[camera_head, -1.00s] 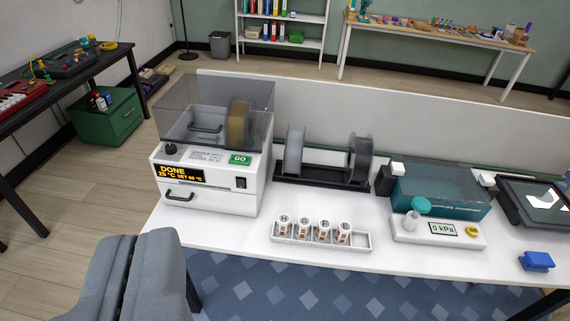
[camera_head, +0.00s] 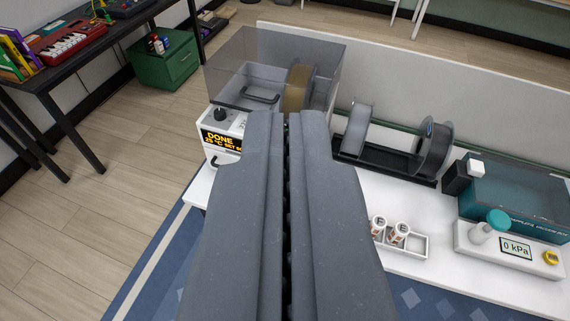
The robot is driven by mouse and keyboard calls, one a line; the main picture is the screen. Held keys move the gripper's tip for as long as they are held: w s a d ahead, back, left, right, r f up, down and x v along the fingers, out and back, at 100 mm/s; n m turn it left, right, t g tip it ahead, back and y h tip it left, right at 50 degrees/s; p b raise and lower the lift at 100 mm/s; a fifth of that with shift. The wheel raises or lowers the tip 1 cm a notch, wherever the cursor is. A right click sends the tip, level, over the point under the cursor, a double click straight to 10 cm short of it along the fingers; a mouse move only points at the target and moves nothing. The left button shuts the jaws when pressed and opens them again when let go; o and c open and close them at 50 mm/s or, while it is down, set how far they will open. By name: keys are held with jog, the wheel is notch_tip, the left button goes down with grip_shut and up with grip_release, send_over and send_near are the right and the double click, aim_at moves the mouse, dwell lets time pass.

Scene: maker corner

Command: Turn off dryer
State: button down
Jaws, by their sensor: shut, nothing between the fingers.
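The filament dryer (camera_head: 222,118) is a white box with a smoky clear lid (camera_head: 270,62) and a tan spool (camera_head: 298,86) inside. Its display (camera_head: 219,142) reads DONE in orange, with a smaller temperature line partly covered. A dark knob (camera_head: 220,114) sits above the display. My gripper (camera_head: 287,120) is shut and empty, its two grey fingers pressed side by side. The fingertips are in front of the dryer and cover the right part of its front, where the rocker switch and the green GO label are hidden. I cannot tell whether the fingers touch the dryer.
A dark spool holder (camera_head: 385,166) with two spools stands right of the dryer. A white tray (camera_head: 417,246) with small labelled cylinders is partly behind my gripper. A gauge unit (camera_head: 515,262) reading 0 kPa and a teal box (camera_head: 510,200) stand at right. A low panel runs behind.

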jog(key=w+a+f+n+b, duration=0.1)
jog(key=w+a+f+n, duration=0.2)
jog(key=w+f, duration=0.8)
jog(key=w+a+f+n, duration=0.3)
jog(key=w+a+f, duration=0.1)
jog(key=w+f, duration=0.7)
jog(key=d+f+n+t+h, duration=0.1)
jog(key=f+n+h, duration=0.1)
jog(key=f, duration=0.7)
jog(key=w+d+f+n+t+h+b, duration=0.1)
jog(key=f+n+h, duration=0.1)
jog(key=f, duration=0.8)
jog(key=w+d+f+n+h, duration=0.1)
jog(key=f+n, duration=0.3)
jog(key=f, duration=0.6)
jog(key=shift+d+f+t+h, duration=0.3)
jog(key=shift+t+h, duration=0.1)
jog(key=shift+h, duration=0.2)
jog(key=b+x, duration=0.3)
jog(key=x, duration=1.1)
